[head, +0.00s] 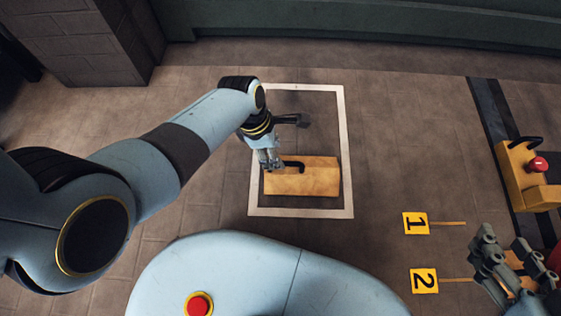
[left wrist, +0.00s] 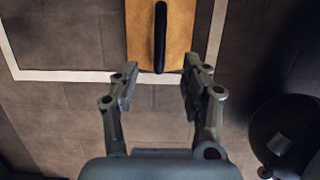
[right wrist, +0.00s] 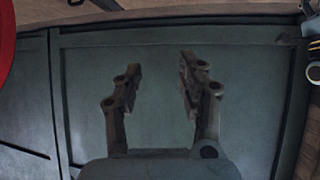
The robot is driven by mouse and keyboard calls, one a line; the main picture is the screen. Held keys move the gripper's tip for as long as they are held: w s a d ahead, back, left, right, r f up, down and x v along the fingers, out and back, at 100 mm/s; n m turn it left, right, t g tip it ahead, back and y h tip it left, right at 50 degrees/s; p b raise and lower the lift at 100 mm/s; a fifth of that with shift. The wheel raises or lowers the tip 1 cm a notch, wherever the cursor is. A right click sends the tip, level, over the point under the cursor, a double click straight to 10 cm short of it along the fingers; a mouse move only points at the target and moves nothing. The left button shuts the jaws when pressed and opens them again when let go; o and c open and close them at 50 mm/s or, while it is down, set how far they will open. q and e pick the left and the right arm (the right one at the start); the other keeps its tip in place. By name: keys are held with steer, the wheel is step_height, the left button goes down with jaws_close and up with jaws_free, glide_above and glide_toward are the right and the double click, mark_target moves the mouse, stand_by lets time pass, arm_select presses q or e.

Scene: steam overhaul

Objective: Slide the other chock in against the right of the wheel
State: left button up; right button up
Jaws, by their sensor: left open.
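A yellow wooden chock (head: 318,184) with a black handle lies on the floor inside a white-outlined rectangle. My left gripper (head: 270,163) is at the handle's left end in the head view. In the left wrist view my left gripper (left wrist: 160,82) is open and empty, with the chock (left wrist: 140,40) and its handle just beyond the fingertips, lined up with the gap. My right gripper (head: 507,262) is at the lower right; in the right wrist view it (right wrist: 160,68) is open and empty. A red curved part (head: 554,258), perhaps the wheel, shows at the right edge, mostly cut off.
A yellow block (head: 528,180) with a black handle and red knob stands by the dark floor strip (head: 487,110) at right. A green panel (right wrist: 160,110) faces my right gripper.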

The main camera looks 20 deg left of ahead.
mark_target(302, 170)
arm_select(q)
steer(key=b+x, duration=0.2)
steer(key=x, duration=0.1)
steer(key=shift+f+b, duration=0.2)
steer(key=shift+b, duration=0.2)
steer(key=b+x, duration=0.1)
steer(key=x, duration=0.1)
steer(key=shift+d+f+b, duration=0.2)
steer(key=shift+f+b, duration=0.15)
steer(key=shift+b, duration=0.05)
steer(key=shift+w+f, duration=0.1)
arm_select(e)
steer(key=w+a+r+n+t+y, duration=0.1)
steer(key=w+r+t, duration=0.2)
steer(key=r, duration=0.4)
steer(key=w+a+r+n+t+y, duration=0.1)
steer(key=w+r+t, duration=0.1)
steer(key=r+t, duration=0.3)
steer(key=w+a+r+n+t+y, duration=0.1)
steer(key=w+r+t+y, duration=0.1)
steer(key=r, duration=0.9)
steer(key=w+t, duration=0.1)
steer(key=t, duration=0.1)
steer(key=shift+w+t, duration=0.3)
arm_select(q)
jaws_close()
arm_select(e)
steer(key=shift+r, duration=0.1)
